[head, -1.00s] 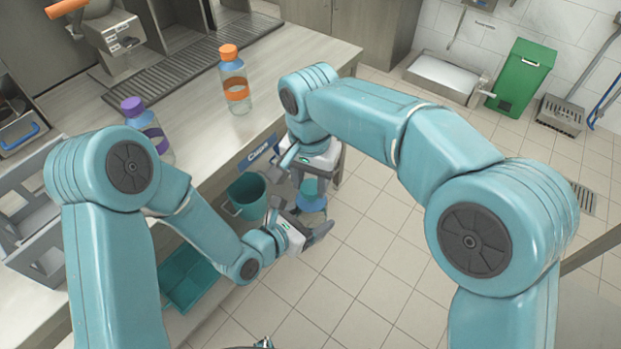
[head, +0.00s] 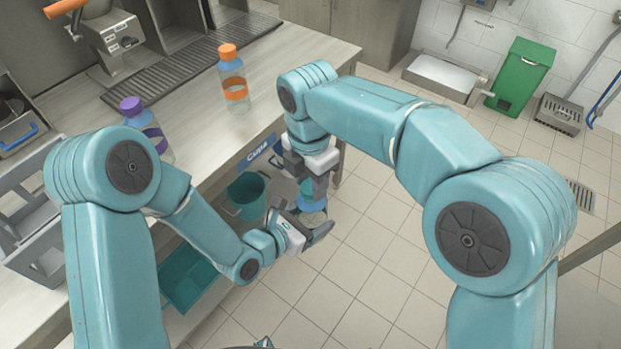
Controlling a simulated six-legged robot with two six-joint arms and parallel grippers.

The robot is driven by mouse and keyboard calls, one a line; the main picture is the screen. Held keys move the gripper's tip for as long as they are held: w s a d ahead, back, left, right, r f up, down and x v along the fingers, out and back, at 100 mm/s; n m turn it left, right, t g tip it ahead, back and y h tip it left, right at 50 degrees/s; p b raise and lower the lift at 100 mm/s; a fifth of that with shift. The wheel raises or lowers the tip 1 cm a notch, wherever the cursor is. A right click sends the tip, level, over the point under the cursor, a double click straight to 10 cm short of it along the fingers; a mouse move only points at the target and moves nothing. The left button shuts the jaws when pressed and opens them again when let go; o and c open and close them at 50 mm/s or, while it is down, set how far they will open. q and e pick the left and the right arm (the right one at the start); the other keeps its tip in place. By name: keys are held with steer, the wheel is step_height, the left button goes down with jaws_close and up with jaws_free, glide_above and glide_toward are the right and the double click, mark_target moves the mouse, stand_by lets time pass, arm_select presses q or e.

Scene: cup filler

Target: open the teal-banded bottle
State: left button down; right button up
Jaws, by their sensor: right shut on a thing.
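The bottle (head: 311,204), with a teal top and blue and clear parts below, is held in the air in front of the counter. My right gripper (head: 308,183) points down from above and is shut on the top of the bottle, around the teal cap. The cap is mostly hidden by the fingers. My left gripper (head: 301,229) reaches in from the lower left around the lower bottle and appears shut on its body. The contact is partly hidden. I cannot tell whether the cap is loose.
An orange-capped bottle (head: 234,90) and a purple-capped bottle (head: 152,138) stand on the counter (head: 290,60). A teal bucket (head: 247,197) and a teal tray (head: 190,283) are below the counter edge. Open tiled floor (head: 370,240) lies to the right.

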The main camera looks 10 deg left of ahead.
steer(key=shift+w+n, duration=0.15)
steer(key=shift+n, duration=0.75)
steer(key=shift+a, duration=0.1)
steer(key=shift+r, duration=0.15)
steer(key=shift+r, duration=1)
steer(key=shift+r, duration=1.95)
